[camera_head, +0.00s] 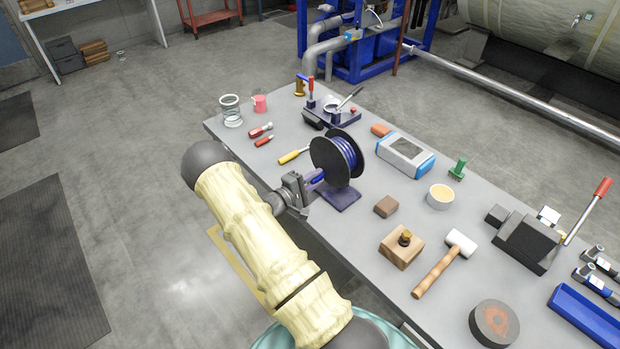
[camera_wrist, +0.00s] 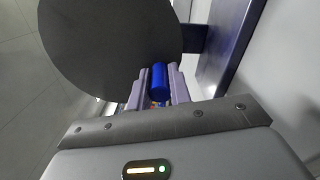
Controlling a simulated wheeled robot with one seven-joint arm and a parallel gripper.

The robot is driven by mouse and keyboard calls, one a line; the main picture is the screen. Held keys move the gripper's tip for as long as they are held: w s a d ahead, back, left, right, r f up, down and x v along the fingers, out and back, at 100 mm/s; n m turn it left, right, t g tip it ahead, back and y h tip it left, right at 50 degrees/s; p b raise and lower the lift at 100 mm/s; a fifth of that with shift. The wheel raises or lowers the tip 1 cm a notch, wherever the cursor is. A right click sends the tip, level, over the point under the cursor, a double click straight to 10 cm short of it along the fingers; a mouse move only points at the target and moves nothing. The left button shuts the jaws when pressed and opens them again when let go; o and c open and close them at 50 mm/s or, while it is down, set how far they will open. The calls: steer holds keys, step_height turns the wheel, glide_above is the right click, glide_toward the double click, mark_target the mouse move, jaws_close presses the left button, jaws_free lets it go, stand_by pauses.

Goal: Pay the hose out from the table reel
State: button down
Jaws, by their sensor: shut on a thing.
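The table reel (camera_head: 337,160) stands on a dark blue base (camera_head: 341,196) on the grey table, with black round flanges and blue hose (camera_head: 344,150) wound between them. My gripper (camera_head: 314,181) is at the reel's near left side, low beside the flange. A black flange of the reel (camera_wrist: 110,45) fills the upper left there and hides the wound hose. I cannot tell how much hose runs between reel and jaws.
A yellow-handled screwdriver (camera_head: 293,155) lies left of the reel. The floor left of the table is open.

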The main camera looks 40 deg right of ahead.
steer(key=shift+f, duration=0.1)
steer(key=c, duration=1.3)
jaws_free()
steer(key=shift+a, duration=0.15)
steer(key=s+a+b, duration=0.2)
steer(key=a+b, duration=0.1)
steer(key=a, duration=1.4)
steer(key=shift+b, duration=0.35)
steer(key=shift+w, duration=0.1)
steer(key=shift+w, duration=0.1)
